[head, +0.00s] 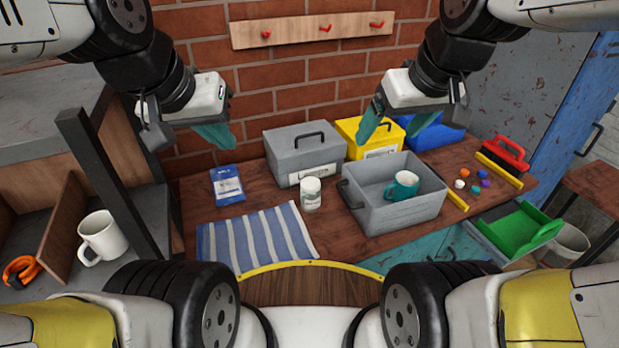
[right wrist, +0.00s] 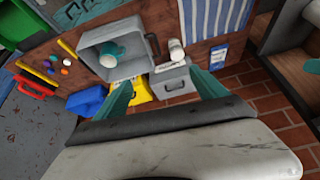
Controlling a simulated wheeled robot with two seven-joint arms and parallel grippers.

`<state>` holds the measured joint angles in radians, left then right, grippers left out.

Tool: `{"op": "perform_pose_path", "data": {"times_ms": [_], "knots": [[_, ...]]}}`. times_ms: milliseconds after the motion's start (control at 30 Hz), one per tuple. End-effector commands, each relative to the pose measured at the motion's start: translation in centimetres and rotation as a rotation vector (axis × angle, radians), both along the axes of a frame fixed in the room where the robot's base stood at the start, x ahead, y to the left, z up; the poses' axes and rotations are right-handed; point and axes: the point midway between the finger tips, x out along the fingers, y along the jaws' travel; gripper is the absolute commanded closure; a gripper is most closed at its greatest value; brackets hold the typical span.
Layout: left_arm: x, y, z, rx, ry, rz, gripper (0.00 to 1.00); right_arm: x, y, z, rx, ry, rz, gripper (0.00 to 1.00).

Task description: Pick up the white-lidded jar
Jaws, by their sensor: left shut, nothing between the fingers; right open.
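The white-lidded jar (head: 311,194) stands upright on the wooden bench in the head view, between the striped towel and the grey open bin. It also shows in the right wrist view (right wrist: 177,50), near the grey lidded box. My left gripper (head: 218,136) is shut and empty, high over the back left of the bench, above the blue packet. My right gripper (head: 388,130) is open and empty, above the yellow box, behind and to the right of the jar. In the right wrist view its two teal fingers (right wrist: 163,90) are spread apart. Neither gripper touches the jar.
A grey lidded box (head: 304,155) stands behind the jar. A grey open bin (head: 393,212) holding a teal mug (head: 402,186) stands to its right. A striped towel (head: 258,236) and blue packet (head: 228,185) lie to its left. A brick wall (head: 290,95) closes the back.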

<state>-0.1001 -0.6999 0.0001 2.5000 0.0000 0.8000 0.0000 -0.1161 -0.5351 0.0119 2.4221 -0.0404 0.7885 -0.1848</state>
Motion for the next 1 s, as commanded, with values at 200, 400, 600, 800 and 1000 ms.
{"op": "perform_pose_path", "data": {"times_ms": [200, 400, 600, 800, 1000], "knots": [[0.0, 0.0, 0.0, 0.0, 0.0, 0.0, 1.0, 3.4, 0.9, -1.3, -0.114, 0.036, 0.196, 0.18], [0.0, 0.0, 0.0, 0.0, 0.0, 0.0, 1.0, 8.4, 2.8, -4.4, -0.266, 0.087, 0.514, 0.18], [0.0, 0.0, 0.0, 0.0, 0.0, 0.0, 1.0, 13.7, 5.9, -10.1, -0.407, 0.138, 0.921, 0.18], [0.0, 0.0, 0.0, 0.0, 0.0, 0.0, 1.0, 17.6, 9.4, -17.5, -0.498, 0.173, 1.336, 0.18], [0.0, 0.0, 0.0, 0.0, 0.0, 0.0, 1.0, 19.3, 12.1, -23.9, -0.535, 0.184, 1.645, 0.18]]}}
